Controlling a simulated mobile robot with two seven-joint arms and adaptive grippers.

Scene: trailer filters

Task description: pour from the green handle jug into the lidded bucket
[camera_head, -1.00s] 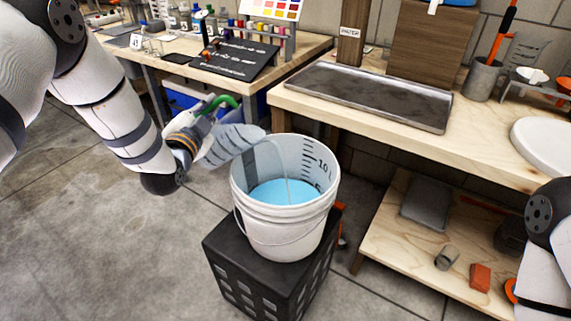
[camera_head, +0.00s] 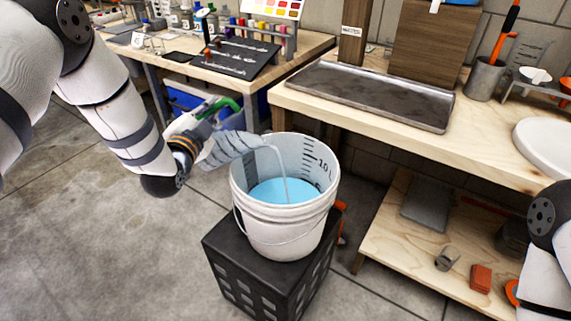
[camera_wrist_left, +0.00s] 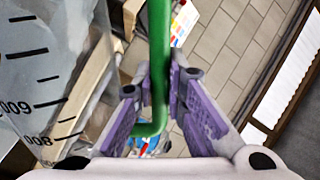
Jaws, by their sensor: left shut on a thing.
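The green handle jug (camera_head: 232,147) is clear with graduation marks and is tipped on its side, its mouth over the left rim of the bucket. My left gripper (camera_head: 200,125) is shut on its green handle (camera_head: 228,103). The handle (camera_wrist_left: 158,65) runs between the purple finger pads (camera_wrist_left: 155,100) in the left wrist view, with the marked jug wall at left. A thin stream falls from the jug into the white bucket (camera_head: 283,222), which is open at the top and holds blue liquid (camera_head: 283,190). No lid shows on it. My right gripper is not in view; only part of my right arm shows.
The bucket stands on a black crate (camera_head: 262,268). A wooden bench with a metal tray (camera_head: 370,95) is behind it at right, over a lower shelf (camera_head: 415,245). Another table with a dark mat (camera_head: 235,58) is at the back left. The floor at left is clear.

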